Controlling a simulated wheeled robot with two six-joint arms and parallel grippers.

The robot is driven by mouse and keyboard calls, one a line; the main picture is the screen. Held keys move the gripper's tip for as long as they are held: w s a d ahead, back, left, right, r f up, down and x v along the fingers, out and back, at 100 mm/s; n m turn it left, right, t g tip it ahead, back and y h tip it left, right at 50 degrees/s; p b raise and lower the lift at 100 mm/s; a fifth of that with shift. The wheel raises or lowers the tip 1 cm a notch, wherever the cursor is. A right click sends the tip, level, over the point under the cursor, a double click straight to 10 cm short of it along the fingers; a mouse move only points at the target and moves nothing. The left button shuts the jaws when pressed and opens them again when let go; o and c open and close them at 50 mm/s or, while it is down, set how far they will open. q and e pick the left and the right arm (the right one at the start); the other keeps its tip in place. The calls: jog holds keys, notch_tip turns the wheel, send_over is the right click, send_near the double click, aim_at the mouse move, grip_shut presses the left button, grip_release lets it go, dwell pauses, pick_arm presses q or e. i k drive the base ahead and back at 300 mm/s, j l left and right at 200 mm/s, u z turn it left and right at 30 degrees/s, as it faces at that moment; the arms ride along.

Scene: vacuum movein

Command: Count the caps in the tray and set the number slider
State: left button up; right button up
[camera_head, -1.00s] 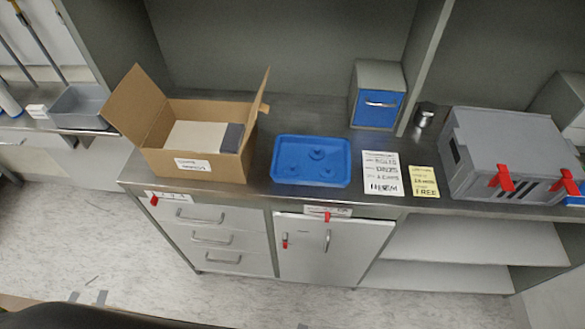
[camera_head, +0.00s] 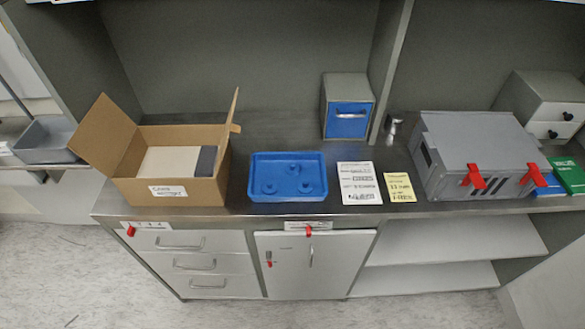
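A blue tray (camera_head: 287,156) lies on the steel counter, left of the middle in the head view. Three small round blue shapes show inside it, one at the back (camera_head: 293,169), one front left (camera_head: 268,188) and one front right (camera_head: 306,187). Whether they are loose caps or part of the tray is hard to tell. A white strip with small numbers (camera_head: 155,225) and a red slider tab (camera_head: 131,231) at its left end sits on the counter's front edge above the drawers. A second strip with a red tab (camera_head: 308,230) sits above the cupboard door. Neither gripper is in view.
An open cardboard box (camera_head: 185,192) stands left of the tray. White (camera_head: 359,184) and yellow (camera_head: 399,187) cards lie to its right, then a grey case (camera_head: 470,150) with red latches. A small blue-fronted cabinet (camera_head: 347,110) stands behind. Floor in front is clear.

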aim_at(130, 232)
jog(key=u, duration=1.25)
